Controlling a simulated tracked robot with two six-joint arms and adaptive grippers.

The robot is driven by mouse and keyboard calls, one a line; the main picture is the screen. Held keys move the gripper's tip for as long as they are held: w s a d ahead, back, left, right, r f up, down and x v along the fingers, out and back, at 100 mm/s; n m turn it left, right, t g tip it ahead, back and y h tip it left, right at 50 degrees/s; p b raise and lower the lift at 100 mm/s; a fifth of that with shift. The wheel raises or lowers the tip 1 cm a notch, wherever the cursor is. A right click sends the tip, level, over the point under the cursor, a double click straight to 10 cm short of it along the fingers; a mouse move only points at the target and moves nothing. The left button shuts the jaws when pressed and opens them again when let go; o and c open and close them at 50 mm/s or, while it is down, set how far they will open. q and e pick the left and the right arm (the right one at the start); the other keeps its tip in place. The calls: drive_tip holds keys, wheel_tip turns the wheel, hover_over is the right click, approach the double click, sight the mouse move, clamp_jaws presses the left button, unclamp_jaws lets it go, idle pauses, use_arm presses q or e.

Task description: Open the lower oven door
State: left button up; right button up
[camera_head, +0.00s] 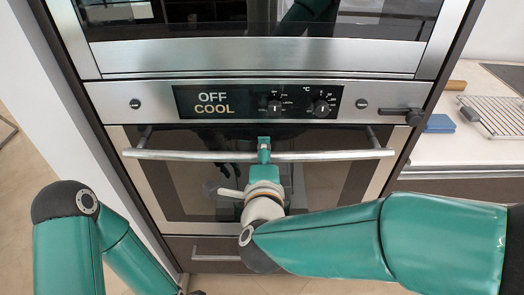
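The lower oven door (336,200) has dark glass in a steel frame and looks shut. Its long steel bar handle (330,155) runs across the top of the door. My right arm comes in from the right, and my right gripper (264,152) is at the middle of this bar. A green finger crosses the bar there; the gripper's body hides the other finger, so its grip is unclear. My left arm is at the lower left, away from the door, with its gripper out of clear view at the bottom edge.
Above the door is a control panel (137,103) reading "OFF COOL", with two knobs. The upper oven (250,55) is above that. A counter (440,151) at the right holds a wire rack (497,117) and a blue block (439,124). A drawer (210,244) lies below.

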drive_tip(key=shift+a, duration=0.1)
clamp_jaws()
